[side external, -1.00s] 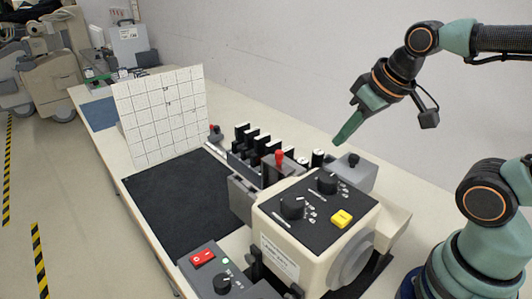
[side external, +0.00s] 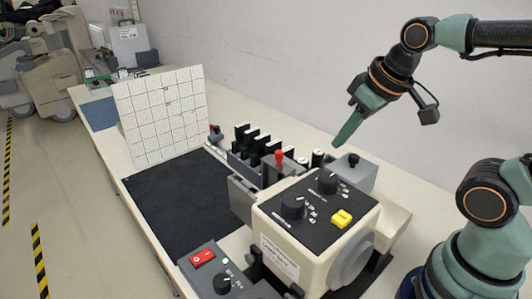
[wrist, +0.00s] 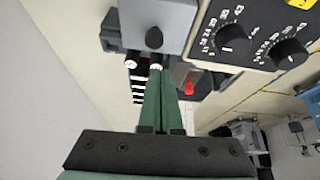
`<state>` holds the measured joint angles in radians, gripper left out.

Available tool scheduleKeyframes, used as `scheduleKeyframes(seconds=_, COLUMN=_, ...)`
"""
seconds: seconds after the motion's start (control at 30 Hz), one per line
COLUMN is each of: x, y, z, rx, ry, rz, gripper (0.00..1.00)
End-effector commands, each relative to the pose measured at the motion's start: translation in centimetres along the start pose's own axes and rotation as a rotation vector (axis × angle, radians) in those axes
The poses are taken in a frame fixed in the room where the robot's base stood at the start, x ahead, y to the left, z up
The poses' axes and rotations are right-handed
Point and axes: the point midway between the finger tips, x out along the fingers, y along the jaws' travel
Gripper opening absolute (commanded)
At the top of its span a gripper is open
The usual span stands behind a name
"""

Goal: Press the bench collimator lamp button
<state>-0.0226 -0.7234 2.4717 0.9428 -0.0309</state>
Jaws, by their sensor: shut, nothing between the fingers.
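The beige bench collimator (side external: 290,245) has a dark top panel with two black knobs and a yellow button (side external: 342,218), likely the lamp button. In the wrist view the yellow button (wrist: 300,3) is cut by the top edge at the right. My gripper (side external: 338,143) is shut and empty, its green fingers pointing down and left. It hangs in the air above and behind the collimator, near the grey box with a black knob (side external: 354,160), well apart from the button. In the wrist view the closed fingers (wrist: 160,75) reach up the middle.
A red-tipped lever (side external: 280,157) rises beside a row of black plates (side external: 250,143). A control box with a red switch (side external: 203,258) stands in front. A white grid board (side external: 160,115) stands behind a black mat (side external: 175,205). The wall is behind the bench.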

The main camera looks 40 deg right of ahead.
Motion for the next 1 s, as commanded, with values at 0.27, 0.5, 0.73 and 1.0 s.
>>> scheduleKeyframes(seconds=0.27, x=-1.9, y=-5.1, z=1.4, rx=-0.436, ry=-0.330, rz=-0.107, gripper=0.00)
scheduleKeyframes(seconds=0.5, x=-5.5, y=-9.5, z=3.1, rx=-0.902, ry=-0.676, rz=-0.246, gripper=0.00)
scheduleKeyframes(seconds=0.73, x=-9.1, y=-12.3, z=3.9, rx=-1.229, ry=-0.942, rz=-0.369, gripper=0.00)
scheduleKeyframes(seconds=1.0, x=-10.8, y=-13.3, z=4.1, rx=-1.359, ry=-1.061, rz=-0.430, gripper=0.00)
